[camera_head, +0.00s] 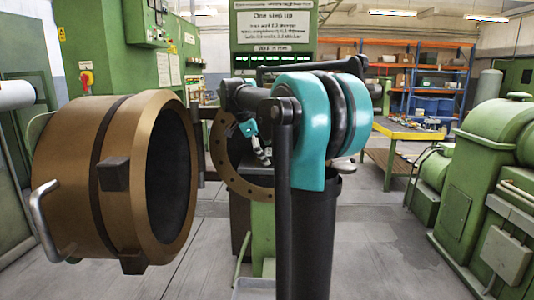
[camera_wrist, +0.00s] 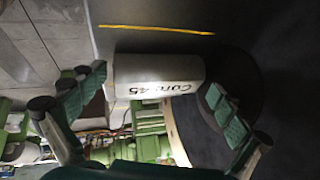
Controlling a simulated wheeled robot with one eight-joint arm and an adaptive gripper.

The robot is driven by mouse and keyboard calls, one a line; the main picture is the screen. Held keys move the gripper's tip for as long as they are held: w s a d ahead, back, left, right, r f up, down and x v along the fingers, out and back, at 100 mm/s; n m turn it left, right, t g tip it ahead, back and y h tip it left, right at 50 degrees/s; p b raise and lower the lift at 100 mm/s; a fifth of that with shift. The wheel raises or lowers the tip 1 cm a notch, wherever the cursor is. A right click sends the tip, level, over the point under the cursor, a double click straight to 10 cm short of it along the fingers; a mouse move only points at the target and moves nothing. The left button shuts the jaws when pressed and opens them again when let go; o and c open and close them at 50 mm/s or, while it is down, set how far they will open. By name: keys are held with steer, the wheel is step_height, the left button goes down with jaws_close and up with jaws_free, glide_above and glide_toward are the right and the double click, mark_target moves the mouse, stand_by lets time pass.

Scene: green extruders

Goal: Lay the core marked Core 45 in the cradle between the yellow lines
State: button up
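The core marked Core 45 (camera_wrist: 158,75) is a pale, rounded block with dark lettering in the wrist view. The fingers have ridged green pads. A yellow line (camera_wrist: 155,30) crosses a dark surface (camera_wrist: 240,22) beyond the core, apart from it in the picture. Only one yellow line shows. In the head view, my gripper (camera_head: 257,143) is small in front of a brown flange ring (camera_head: 220,160), partly behind my arm; the core is not clear there.
A large bronze cylinder (camera_head: 75,170) with a handle and dark blocks fills the left of the head view. A table with a yellow edge (camera_head: 408,134) stands behind on the right. Green machines (camera_head: 480,170) line the right side. Grey floor (camera_head: 375,240) is open between them.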

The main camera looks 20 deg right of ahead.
steer(key=v, duration=1.2)
steer(key=shift+d+r, duration=0.1)
stand_by(1.2)
